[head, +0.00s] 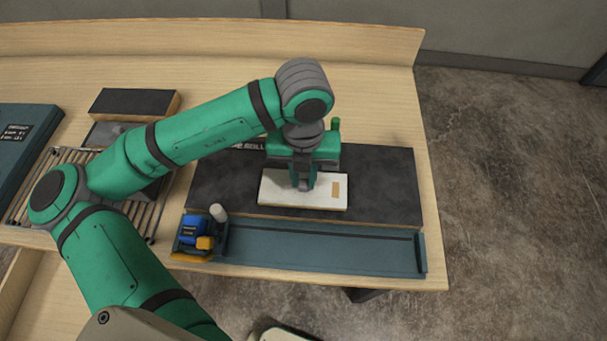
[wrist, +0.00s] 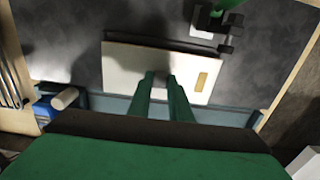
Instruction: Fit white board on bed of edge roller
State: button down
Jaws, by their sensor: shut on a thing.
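The white board (head: 275,190) is a flat rectangle with a tan mark near its right end. My gripper (head: 304,184) points down at the middle of the board and is shut on it. The board lies over the front part of the dark bed (head: 390,185) of the edge roller, long side along the bed. I cannot tell whether it touches the bed. In the wrist view the board (wrist: 125,68) shows under my two green fingers (wrist: 160,80), with a dark strip along its far edge. Part of the "ROLLER" lettering is hidden behind my arm.
A teal rail (head: 320,250) runs along the bed's front. A blue and orange unit (head: 195,235) with a pale roller (head: 218,213) stands at its left end. A black clamp (wrist: 222,30) with a green handle stands behind the board. A slatted rack (head: 35,185) lies left.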

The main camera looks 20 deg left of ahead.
jog(key=shift+f, duration=1)
dwell(0.9)
jog(key=c, duration=1.5)
grip_release()
jog(key=shift+c, duration=0.2)
notch_tip(320, 180, up, 11)
jog(key=shift+f, duration=0.1)
